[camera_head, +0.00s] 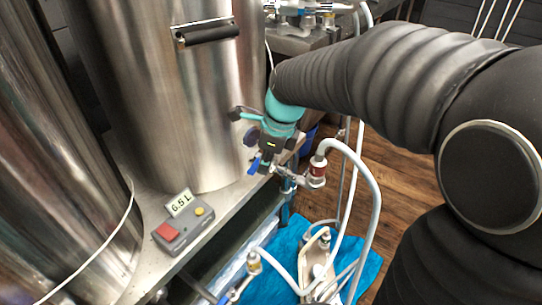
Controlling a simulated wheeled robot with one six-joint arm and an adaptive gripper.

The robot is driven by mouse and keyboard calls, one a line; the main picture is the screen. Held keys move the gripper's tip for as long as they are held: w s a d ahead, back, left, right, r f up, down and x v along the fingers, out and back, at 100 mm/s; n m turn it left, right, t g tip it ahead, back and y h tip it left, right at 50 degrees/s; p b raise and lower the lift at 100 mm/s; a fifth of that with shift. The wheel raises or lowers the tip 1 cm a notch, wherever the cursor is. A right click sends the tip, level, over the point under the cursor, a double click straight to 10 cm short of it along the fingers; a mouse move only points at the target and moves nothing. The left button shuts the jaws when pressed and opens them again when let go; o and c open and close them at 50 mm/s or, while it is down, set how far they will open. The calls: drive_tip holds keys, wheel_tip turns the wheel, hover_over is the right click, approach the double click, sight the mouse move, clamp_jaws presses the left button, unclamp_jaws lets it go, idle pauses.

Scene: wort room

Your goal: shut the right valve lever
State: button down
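A valve with a blue lever (255,165) sits at the foot of the large steel kettle (170,110), near the middle of the camera_head view. It is the upper right of the two valves I see. Its metal fitting runs right to a red-banded hose coupling (318,168). My gripper (262,152), below a teal wrist, is right over this valve, close to the lever. The gripper's dark body hides part of the valve. I cannot tell whether the fingers touch the lever, or whether they are open or shut.
A grey box (183,232) with a red button, a yellow button and a "6.5 L" label stands on the bench at left. A second fitting (253,263) and looping white hoses (372,200) are below. A blue mat (270,285) lies underneath.

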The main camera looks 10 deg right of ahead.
drive_tip(key=shift+w+a, duration=0.1)
drive_tip(key=shift+a, duration=0.75)
